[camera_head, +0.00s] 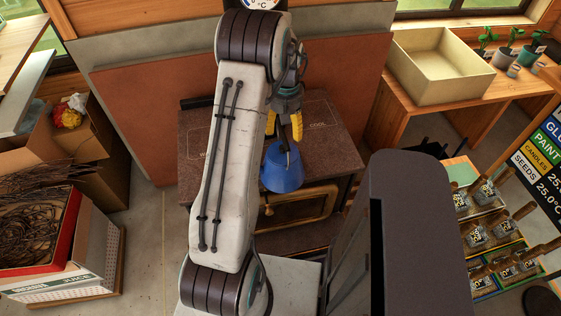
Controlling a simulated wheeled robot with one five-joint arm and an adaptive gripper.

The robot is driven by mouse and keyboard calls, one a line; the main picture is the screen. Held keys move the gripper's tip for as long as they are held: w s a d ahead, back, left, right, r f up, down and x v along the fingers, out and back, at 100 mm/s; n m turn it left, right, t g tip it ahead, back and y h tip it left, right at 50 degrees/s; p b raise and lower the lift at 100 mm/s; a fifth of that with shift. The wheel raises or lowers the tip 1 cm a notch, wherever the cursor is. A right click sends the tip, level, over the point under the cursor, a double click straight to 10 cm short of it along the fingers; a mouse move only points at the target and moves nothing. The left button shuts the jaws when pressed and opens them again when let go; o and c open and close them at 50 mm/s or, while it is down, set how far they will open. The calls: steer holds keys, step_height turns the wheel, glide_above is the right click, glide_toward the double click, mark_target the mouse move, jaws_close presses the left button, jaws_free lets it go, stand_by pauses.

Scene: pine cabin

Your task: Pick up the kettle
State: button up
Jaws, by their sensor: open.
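The blue kettle (283,172) stands at the front part of a dark stove top (330,137) marked "COOL", with a dark handle on its upper side. My gripper (284,125), with yellow fingers, is open just above the kettle. The fingertips are close to the kettle's top and handle. I cannot tell whether they touch it. My arm covers the left part of the stove and may hide part of the kettle's left side.
An empty beige box (440,66) sits on a wooden table at right, beside potted plants (508,52). A tall dark block (415,235) stands close at front right. A crate of twigs (40,230) is at left. A goods rack (490,220) is at right.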

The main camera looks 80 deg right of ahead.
mark_target(285, 131)
steer(key=shift+f, duration=1.4)
steer(key=shift+f, duration=0.25)
steer(key=shift+c, duration=0.4)
steer(key=c, duration=1.2)
steer(key=shift+d+r, duration=0.1)
steer(key=shift+d, duration=0.05)
jaws_close()
